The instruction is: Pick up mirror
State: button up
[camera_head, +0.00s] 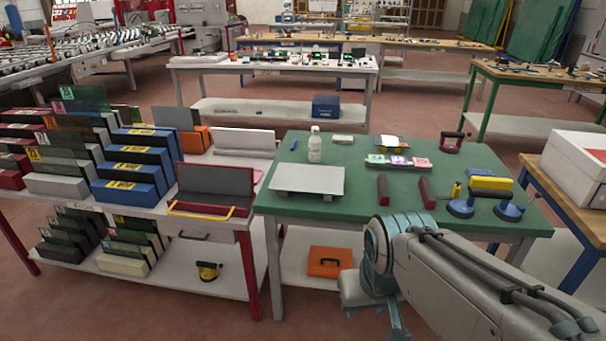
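A flat, pale grey rectangular sheet (308,180) lies on the left part of a green-topped table (345,208) and looks like the mirror. It seems raised a little on small supports, and nothing lies on top of it. My arm comes in from the lower right and bends in front of the table's front edge, to the right of and nearer than the sheet. The fingers of my gripper do not show, so its state and contents are hidden.
The green table also holds a white bottle (315,145) behind the sheet, red blocks (427,193) and blue suction cups (461,208) at right. A white table at left carries racks of panels and an upright grey panel (215,184). An orange case (325,261) sits on the lower shelf.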

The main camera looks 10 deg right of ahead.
aim_at(300, 178)
jog(key=u, duration=0.3)
jog(key=i, duration=2)
jog(key=z, duration=0.25)
